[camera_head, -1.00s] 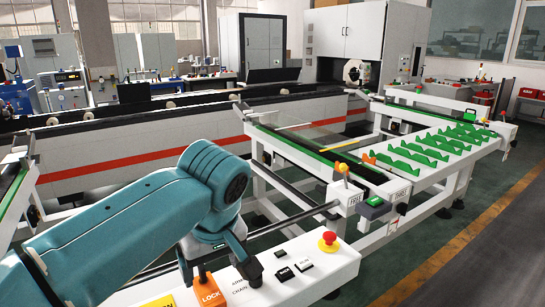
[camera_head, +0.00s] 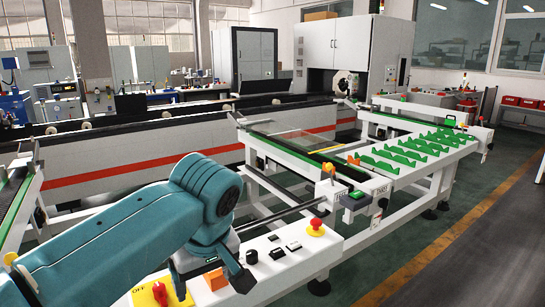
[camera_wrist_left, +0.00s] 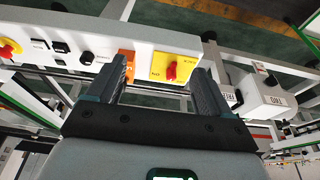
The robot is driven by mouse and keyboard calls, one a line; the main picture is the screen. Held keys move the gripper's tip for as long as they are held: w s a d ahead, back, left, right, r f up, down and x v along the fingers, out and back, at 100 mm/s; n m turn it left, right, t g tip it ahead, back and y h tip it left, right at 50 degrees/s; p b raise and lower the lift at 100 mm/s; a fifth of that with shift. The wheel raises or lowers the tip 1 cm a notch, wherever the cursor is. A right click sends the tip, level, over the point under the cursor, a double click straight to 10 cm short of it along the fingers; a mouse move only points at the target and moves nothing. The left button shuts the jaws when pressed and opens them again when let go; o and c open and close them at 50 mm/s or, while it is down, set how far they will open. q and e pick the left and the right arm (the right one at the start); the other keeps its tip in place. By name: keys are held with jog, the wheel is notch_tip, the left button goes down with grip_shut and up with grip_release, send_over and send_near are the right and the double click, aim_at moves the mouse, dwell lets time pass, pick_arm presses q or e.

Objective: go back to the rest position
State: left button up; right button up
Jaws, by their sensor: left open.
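My left gripper (camera_head: 208,284) hangs over the white control panel (camera_head: 300,262) in the head view, at the end of my teal arm from the left. In the left wrist view the gripper (camera_wrist_left: 163,82) is open, with two dark fingers apart and nothing between them but the panel behind. A yellow plate with a red rotary switch (camera_wrist_left: 172,70) and part of an orange plate (camera_wrist_left: 127,62) show between and behind the fingers. The switch also shows in the head view (camera_head: 160,292). I cannot tell how far the fingers are from the panel. My right gripper is not in view.
A red emergency stop (camera_head: 316,227) and several black buttons sit on the panel. A white rack with green holders (camera_head: 425,148) stands at the right. A long machine bed with a red stripe (camera_head: 110,166) runs behind. The grey floor (camera_head: 480,240) at right is clear.

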pick_arm(q)
notch_tip(320, 180, down, 30)
jog(key=s+d+f+m+g+h, duration=0.1)
jog(key=s+d+m+g+h, duration=0.15)
jog(key=m+h, duration=0.2)
jog(key=s+a+f+h, duration=0.1)
jog(key=s+a+f, duration=0.2)
jog(key=s+f, duration=1.3)
jog(key=s, duration=0.2)
jog(key=shift+s, duration=0.35)
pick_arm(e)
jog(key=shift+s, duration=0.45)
pick_arm(q)
jog(key=shift+f+h, duration=0.15)
jog(key=shift+h, duration=0.1)
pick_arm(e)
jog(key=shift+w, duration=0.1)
pick_arm(q)
jog(key=shift+c, duration=0.3)
